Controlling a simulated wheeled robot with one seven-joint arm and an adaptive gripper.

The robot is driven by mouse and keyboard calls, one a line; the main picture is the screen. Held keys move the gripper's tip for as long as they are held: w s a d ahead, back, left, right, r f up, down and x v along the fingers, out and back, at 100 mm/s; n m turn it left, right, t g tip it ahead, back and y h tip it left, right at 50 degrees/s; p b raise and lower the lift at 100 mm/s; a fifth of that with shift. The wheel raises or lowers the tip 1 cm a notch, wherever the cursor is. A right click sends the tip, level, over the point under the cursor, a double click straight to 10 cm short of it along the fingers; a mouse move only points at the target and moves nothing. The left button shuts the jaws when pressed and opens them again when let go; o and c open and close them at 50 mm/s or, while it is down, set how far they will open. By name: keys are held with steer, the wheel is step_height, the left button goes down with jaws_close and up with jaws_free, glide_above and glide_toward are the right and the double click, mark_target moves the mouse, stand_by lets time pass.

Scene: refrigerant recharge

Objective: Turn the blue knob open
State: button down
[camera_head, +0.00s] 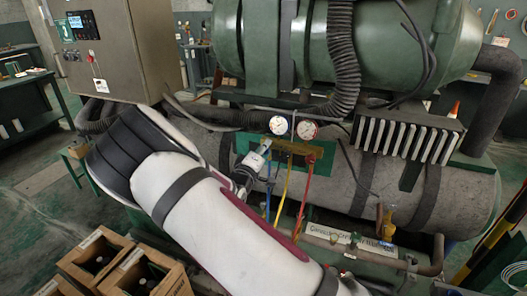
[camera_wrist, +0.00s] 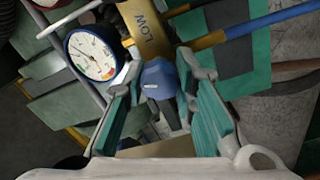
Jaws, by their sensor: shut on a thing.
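The blue knob (camera_wrist: 158,80) sits on the brass manifold block (camera_wrist: 140,25) marked LOW in the wrist view. My gripper (camera_wrist: 160,92) reaches it with one teal-padded finger on each side, and the fingertips close on the knob. In the head view my gripper (camera_head: 243,178) is at the left end of the brass manifold (camera_head: 290,148), below the two gauges. The blue knob is hidden there behind my gripper. A pressure gauge with a blue rim (camera_wrist: 92,54) is left of the knob in the wrist view.
Blue, yellow and red hoses (camera_head: 304,195) hang below the manifold, close to my gripper. A red-rimmed gauge (camera_head: 306,130) stands at the right. Behind are a grey insulated cylinder (camera_head: 460,200) and a green tank (camera_head: 390,45). Wooden crates (camera_head: 140,272) stand at the lower left.

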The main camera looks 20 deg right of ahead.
steer(key=n+b, duration=0.1)
steer(key=n, duration=0.5)
steer(key=shift+f+n, duration=0.1)
steer(key=shift+n, duration=0.2)
stand_by(0.5)
steer(key=c, duration=1.3)
jaws_free()
steer(key=v, duration=1.2)
